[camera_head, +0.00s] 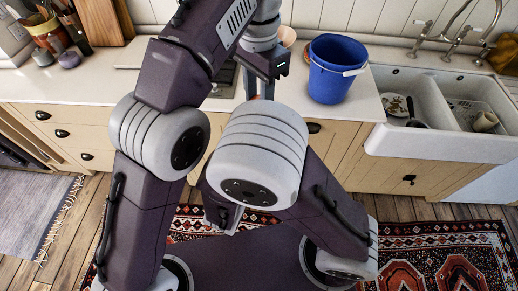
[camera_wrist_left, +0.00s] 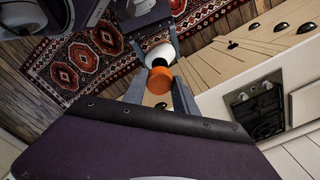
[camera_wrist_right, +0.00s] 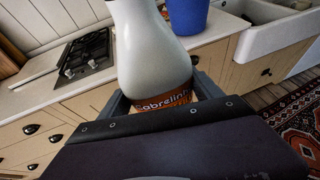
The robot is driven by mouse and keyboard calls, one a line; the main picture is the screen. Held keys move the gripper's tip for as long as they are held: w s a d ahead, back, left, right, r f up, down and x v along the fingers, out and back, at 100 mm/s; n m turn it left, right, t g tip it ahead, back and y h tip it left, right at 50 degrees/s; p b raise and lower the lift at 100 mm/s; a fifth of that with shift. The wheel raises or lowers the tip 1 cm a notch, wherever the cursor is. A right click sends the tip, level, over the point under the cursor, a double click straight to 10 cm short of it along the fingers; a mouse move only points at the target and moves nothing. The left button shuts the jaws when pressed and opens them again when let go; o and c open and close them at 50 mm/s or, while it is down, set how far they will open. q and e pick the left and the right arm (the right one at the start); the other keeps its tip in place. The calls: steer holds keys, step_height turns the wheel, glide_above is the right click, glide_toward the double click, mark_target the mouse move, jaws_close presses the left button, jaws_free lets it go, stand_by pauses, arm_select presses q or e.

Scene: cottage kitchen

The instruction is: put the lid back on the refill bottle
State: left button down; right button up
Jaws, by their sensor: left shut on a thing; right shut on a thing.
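The white refill bottle (camera_wrist_right: 155,55) with an orange label fills the middle of the right wrist view and narrows upward; its top is out of that frame. My right gripper (camera_wrist_right: 163,95) is shut on it around the label. In the left wrist view, the orange lid (camera_wrist_left: 157,82) is between the fingers of my left gripper (camera_wrist_left: 160,92), which is shut on it. The white bottle (camera_wrist_left: 161,54) shows directly behind the lid, in line with it. I cannot tell whether lid and bottle neck touch. In the head view my arms hide the bottle and lid.
A blue bucket (camera_head: 333,75) stands on the counter (camera_head: 372,98), left of the white double sink (camera_head: 437,141). A stove (camera_wrist_right: 86,57) is set into the counter. Wooden boards and a utensil pot (camera_head: 50,35) are at the far left. Patterned rugs lie on the floor.

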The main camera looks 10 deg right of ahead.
arm_select(q)
steer(key=shift+f, duration=1.85)
steer(key=shift+s, duration=0.1)
steer(key=shift+f, duration=0.85)
steer(key=shift+f, duration=0.55)
steer(key=m, duration=2.9)
steer(key=shift+w+d, duration=0.1)
steer(key=shift+w, duration=0.1)
